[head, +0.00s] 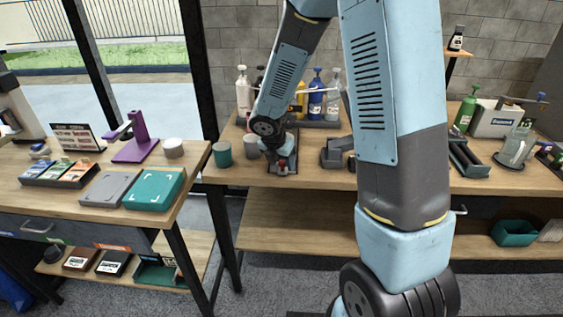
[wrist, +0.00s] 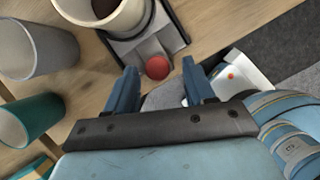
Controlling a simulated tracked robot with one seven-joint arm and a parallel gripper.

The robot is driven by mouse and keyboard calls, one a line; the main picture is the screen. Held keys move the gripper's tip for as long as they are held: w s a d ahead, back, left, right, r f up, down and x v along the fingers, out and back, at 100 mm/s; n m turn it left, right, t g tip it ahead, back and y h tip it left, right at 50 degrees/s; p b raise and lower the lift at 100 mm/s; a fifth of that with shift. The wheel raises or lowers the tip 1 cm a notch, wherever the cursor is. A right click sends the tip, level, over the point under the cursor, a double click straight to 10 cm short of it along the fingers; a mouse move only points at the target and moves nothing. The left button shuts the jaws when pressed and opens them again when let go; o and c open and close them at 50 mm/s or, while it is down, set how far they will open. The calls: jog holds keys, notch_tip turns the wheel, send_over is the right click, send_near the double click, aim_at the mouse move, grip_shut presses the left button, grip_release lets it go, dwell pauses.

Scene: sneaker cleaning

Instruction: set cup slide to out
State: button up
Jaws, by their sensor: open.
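The cup slide (wrist: 126,47) is a dark track with a pale plate on the wooden bench. A red ball knob (wrist: 157,67) is at its near end. A pale cup with dark contents (wrist: 118,12) stands on it, cut off by the top edge in the wrist view. My gripper (wrist: 160,70) is open, one finger on each side of the knob, with gaps visible. In the head view my gripper (head: 282,156) is low over the slide (head: 283,168) and hides much of it. I cannot tell how far the slide is drawn out.
A grey cup (wrist: 38,50) and a teal cup (wrist: 30,118) stand left of the slide. Bottles (head: 316,98) stand behind it in the head view. A dark device (head: 334,153) is on its right. The bench's front edge is close to the knob.

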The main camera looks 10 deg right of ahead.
jog(key=v, duration=1.3)
jog(key=shift+a+r, duration=0.15)
jog(key=shift+r, duration=0.1)
jog(key=shift+s, duration=0.1)
jog(key=s+d+r+m+y, duration=0.1)
jog(key=s+d+r+m, duration=0.2)
jog(key=s+m, duration=0.4)
jog(key=s+d+r+m+t+y, duration=0.1)
jog(key=s+d+r+m, duration=0.2)
jog(key=s+r+m, duration=0.3)
jog(key=s+d+r+m+t, duration=0.1)
jog(key=s+d+r+m, duration=0.2)
jog(key=s+m, duration=0.6)
notch_tip(320, 180, up, 2)
jog(key=m, duration=0.5)
jog(key=shift+s+r+m+y, duration=0.2)
jog(key=shift+s+m+y, duration=0.05)
jog(key=shift+m+y, duration=0.15)
jog(key=shift+d, duration=0.1)
